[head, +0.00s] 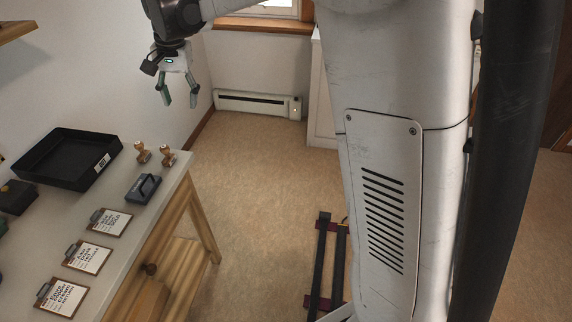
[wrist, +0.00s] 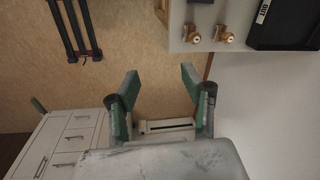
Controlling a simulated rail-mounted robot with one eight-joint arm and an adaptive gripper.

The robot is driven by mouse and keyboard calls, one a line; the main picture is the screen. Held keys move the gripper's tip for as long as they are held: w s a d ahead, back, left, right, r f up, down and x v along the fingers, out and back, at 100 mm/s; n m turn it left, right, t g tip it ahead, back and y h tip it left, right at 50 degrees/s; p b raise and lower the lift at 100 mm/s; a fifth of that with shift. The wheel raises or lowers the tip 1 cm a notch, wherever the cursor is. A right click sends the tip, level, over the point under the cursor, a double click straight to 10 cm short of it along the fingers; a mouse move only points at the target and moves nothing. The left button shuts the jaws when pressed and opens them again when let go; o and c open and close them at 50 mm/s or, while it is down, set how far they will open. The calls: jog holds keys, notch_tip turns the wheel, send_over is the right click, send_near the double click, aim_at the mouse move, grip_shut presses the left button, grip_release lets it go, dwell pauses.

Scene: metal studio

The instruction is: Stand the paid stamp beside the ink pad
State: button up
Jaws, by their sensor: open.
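I cannot tell which is the paid stamp. A dark block with a raised handle (head: 143,188) sits just in front of them; I cannot tell whether it is the ink pad. My gripper (head: 180,101) is open and empty, in the air beyond the worktop's far end. It also shows in the wrist view (wrist: 160,80).
A black labelled tray (head: 70,158) lies left of the stamps. Several clipboards with cards (head: 89,257) run along the worktop's front edge. A dark box (head: 17,197) sits at the left. Bare worktop (head: 112,196) shows between tray and handled block. A heater (head: 258,105) stands by the wall.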

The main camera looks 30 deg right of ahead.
jog(key=s+d+r+n+t, duration=0.15)
jog(key=s+d, duration=0.25)
jog(key=s, duration=0.5)
jog(key=s+d+r+n+t, duration=0.1)
jog(key=s+d+r+t, duration=0.15)
jog(key=s+d, duration=0.45)
jog(key=s+d+f+n+t, duration=0.1)
jog(key=s+f, duration=0.1)
jog(key=s, duration=0.6)
jog(key=s+d+f+n+t+h, duration=0.1)
jog(key=s+f+n, duration=0.1)
jog(key=s, duration=0.6)
jog(key=shift+s+d+f, duration=0.25)
jog(key=shift+s+f, duration=0.05)
jog(key=shift+f, duration=0.35)
